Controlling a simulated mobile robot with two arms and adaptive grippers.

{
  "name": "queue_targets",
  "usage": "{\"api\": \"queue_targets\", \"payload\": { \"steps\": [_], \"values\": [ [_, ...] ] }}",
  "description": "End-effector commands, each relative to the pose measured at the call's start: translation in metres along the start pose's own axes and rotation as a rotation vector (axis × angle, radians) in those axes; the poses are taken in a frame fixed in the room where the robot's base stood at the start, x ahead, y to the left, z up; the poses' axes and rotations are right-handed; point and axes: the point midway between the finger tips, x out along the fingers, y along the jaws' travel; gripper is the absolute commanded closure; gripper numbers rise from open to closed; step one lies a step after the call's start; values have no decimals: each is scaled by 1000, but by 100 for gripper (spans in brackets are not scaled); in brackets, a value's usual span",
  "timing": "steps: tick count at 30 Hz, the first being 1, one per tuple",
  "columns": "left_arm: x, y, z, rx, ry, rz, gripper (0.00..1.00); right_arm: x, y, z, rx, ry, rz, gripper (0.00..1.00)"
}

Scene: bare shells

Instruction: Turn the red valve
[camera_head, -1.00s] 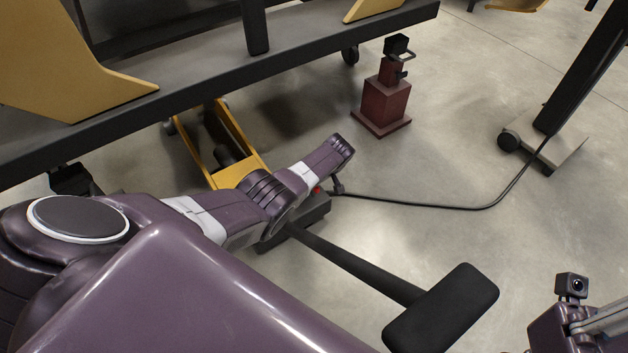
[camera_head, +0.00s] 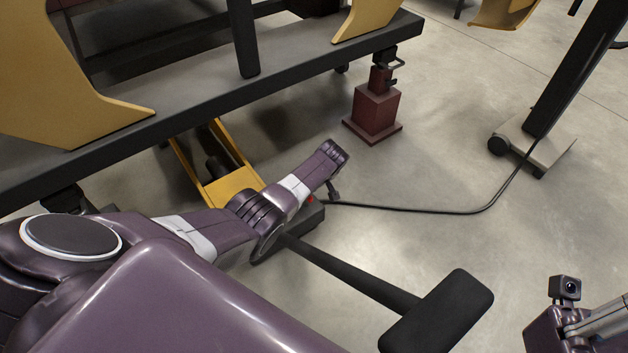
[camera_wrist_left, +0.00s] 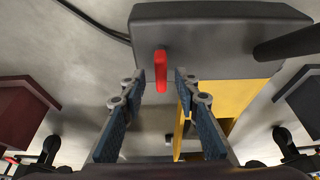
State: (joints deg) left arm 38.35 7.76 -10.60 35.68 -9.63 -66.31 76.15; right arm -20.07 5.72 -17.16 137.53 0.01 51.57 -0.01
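The red valve (camera_wrist_left: 160,70) is a small red lever on the edge of a dark grey box (camera_wrist_left: 215,35) in the left wrist view. In the head view the valve is a small red spot (camera_head: 311,199) beside my left forearm, on the dark base of a yellow-framed jack (camera_head: 240,186). My left gripper (camera_wrist_left: 160,92) is open, its two blue-padded fingers on either side of the valve's free end, with gaps showing. In the head view its fingers are mostly hidden by the arm. My right gripper (camera_head: 592,322) is partly cut off at the bottom right; its fingertips do not show.
A thick black handle (camera_head: 440,310) extends from the jack toward the front. A black hose (camera_head: 430,209) runs right to a post on a wheeled base (camera_head: 540,150). A dark red stand (camera_head: 376,112) and a grey beam (camera_head: 200,105) stand behind.

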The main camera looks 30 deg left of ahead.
Motion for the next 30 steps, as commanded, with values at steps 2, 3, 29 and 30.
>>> {"api": "queue_targets", "payload": {
  "steps": [2, 3, 29, 30],
  "values": [
    [-7, 0, 0, 0, 1, 2, 71, 0, 0, 0, 0, 0, 0, 100],
    [-10, -1, 0, 0, 1, 2, 71, 0, 0, 0, 0, 0, 0, 100],
    [-104, -2, 0, -1, -1, -1, 71, 0, 0, 0, 0, 0, 0, 100],
    [-104, -2, 0, -1, -1, -2, 71, 0, 0, 0, 0, 0, 0, 100]
  ]
}}
